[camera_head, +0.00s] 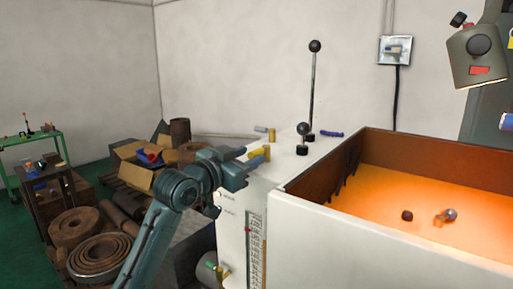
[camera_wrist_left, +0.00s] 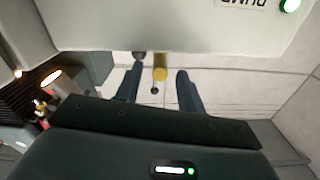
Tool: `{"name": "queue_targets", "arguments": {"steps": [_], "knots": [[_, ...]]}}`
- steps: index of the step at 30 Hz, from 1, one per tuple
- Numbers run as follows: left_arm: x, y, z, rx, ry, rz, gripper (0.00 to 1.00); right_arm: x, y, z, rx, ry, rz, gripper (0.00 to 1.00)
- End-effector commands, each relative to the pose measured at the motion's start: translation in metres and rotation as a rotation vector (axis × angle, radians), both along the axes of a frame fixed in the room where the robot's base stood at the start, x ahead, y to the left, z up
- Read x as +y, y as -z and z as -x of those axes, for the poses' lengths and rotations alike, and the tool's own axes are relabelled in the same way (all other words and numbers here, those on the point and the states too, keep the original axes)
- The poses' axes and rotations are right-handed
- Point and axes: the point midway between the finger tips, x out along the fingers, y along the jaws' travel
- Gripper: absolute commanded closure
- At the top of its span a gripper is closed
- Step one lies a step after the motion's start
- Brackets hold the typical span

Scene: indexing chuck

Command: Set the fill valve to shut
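My left gripper (camera_head: 247,164) is at the near left edge of the white machine's top (camera_head: 285,160), and its fingers are apart. In the left wrist view, a yellow handle or knob (camera_wrist_left: 160,74) shows between the two spread fingers, with no visible contact. In the head view, a yellow handle (camera_head: 258,152) lies just beyond the fingertips, and another yellow piece (camera_head: 271,134) is farther back. I cannot tell which fitting is the fill valve. An upside-down label that seems to read DUMP (camera_wrist_left: 240,3) is beside a green light (camera_wrist_left: 291,5). My right gripper is out of view.
Two black-knobbed levers, one tall (camera_head: 313,85) and one short (camera_head: 303,138), stand on the machine top. A walled tray (camera_head: 400,222) with an orange-lit floor is to the right. Crates and metal rings (camera_head: 98,257) crowd the floor at left.

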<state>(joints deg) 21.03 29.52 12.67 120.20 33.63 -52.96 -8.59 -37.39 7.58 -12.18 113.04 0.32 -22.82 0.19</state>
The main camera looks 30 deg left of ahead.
Motion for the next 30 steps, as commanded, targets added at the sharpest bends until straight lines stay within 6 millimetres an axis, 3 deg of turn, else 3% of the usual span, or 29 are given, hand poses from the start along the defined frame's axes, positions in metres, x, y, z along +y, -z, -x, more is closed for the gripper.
{"name": "queue_targets", "arguments": {"steps": [7,19,30], "knots": [[-0.003,-0.001,-0.033,0.002,0.000,0.000,0.61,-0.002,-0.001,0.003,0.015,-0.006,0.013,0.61],[-0.003,0.001,-0.039,0.001,0.000,-0.001,0.62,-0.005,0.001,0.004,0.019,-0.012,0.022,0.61],[-0.003,0.001,-0.039,0.002,0.000,-0.002,0.92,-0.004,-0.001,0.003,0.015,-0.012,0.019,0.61]]}}
